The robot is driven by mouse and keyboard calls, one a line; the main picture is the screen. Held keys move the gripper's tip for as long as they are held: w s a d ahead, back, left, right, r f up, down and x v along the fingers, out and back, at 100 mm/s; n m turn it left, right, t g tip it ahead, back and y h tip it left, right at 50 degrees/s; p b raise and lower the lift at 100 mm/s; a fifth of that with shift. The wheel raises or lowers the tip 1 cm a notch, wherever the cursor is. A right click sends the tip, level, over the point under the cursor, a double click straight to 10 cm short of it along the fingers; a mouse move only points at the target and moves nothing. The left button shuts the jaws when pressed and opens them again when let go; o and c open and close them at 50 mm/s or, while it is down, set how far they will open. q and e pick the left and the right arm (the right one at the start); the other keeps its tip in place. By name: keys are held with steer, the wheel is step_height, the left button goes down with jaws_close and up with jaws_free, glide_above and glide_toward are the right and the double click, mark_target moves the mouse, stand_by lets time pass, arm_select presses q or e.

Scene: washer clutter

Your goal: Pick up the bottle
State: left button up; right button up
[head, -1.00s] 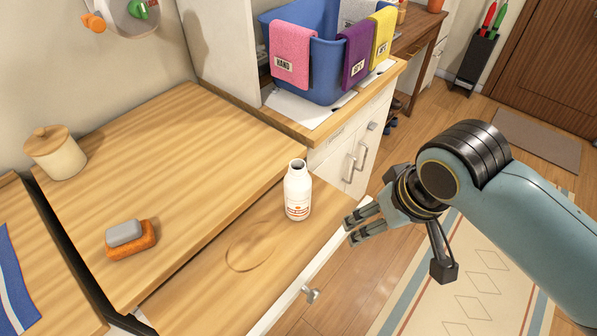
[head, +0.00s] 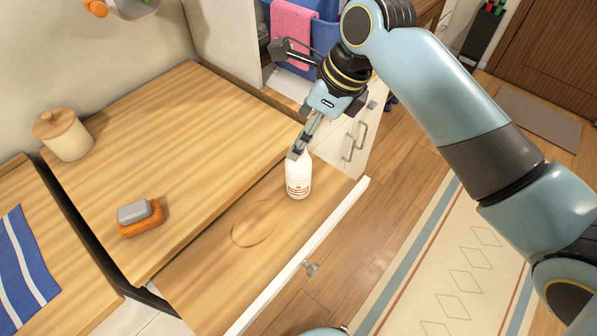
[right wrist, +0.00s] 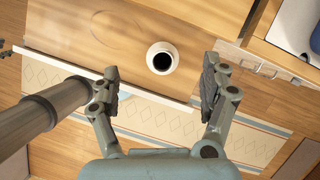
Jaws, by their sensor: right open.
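A sponge with a grey block (head: 138,215) and a lidded jar (head: 63,135) stand on the upper counter. A blue basket (head: 325,35) with a pink cloth (head: 292,30) is behind my right arm. A white front panel (head: 310,250) with a knob edges the pull-out surface.

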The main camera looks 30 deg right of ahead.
glide_above(298, 170)
steer(key=w, duration=0.2)
steer(key=f, duration=0.4)
steer(key=shift+w+d+f, duration=0.1)
steer(key=shift+d+f, duration=0.05)
steer(key=shift+d, duration=0.25)
steer(key=x, duration=0.3)
steer(key=p+x, duration=0.1)
steer(key=x, duration=0.1)
steer(key=shift+d+f, duration=0.25)
steer(key=shift+d, duration=0.15)
steer(key=shift+s, duration=0.2)
jaws_close()
